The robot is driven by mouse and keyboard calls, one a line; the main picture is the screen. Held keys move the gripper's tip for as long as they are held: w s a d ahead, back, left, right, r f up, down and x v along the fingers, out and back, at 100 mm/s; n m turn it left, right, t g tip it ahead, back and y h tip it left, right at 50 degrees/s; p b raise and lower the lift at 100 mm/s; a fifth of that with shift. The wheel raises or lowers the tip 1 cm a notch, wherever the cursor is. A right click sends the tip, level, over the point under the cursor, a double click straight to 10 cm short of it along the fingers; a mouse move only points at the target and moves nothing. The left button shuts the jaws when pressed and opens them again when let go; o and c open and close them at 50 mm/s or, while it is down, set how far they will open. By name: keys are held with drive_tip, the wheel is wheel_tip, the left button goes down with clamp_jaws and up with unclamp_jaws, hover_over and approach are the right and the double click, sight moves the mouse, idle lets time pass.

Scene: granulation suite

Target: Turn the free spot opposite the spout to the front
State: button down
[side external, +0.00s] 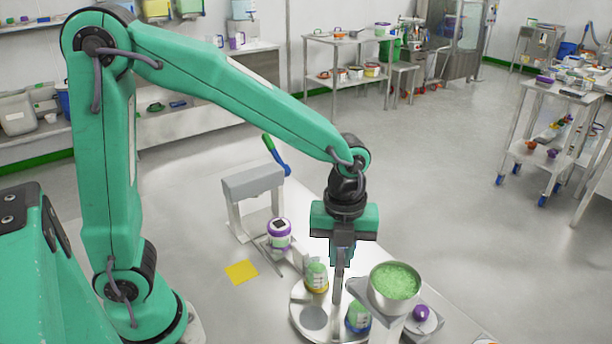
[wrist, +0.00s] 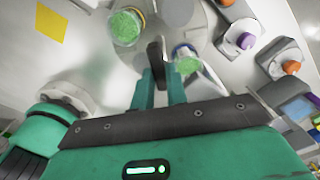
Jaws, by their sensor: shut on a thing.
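My gripper (side external: 341,262) points down over a round grey turntable (side external: 299,299) and is shut on a dark grey upright handle (side external: 338,287) near its middle. The handle also shows between the fingers in the wrist view (wrist: 156,54). A green-filled jar with a yellow band (side external: 317,277) stands on the turntable behind the handle, and one with a blue band (side external: 358,317) stands in front. A darker round free spot (side external: 313,318) lies at the turntable's front left. A hopper with green granules (side external: 395,282) stands at the right, partly hiding the turntable; its spout is not clearly visible.
A purple-lidded jar (side external: 279,234) stands beside a grey press-like stand (side external: 253,190) with a blue and green lever. A yellow square (side external: 241,272) lies on the table. A purple knob (side external: 421,313) sits right of the hopper, close to the turntable.

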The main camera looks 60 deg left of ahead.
drive_tip(key=shift+r+m, duration=0.15)
drive_tip(key=shift+m, duration=0.35)
drive_tip(key=c, duration=1.4)
unclamp_jaws()
drive_tip(key=shift+r, duration=3.85)
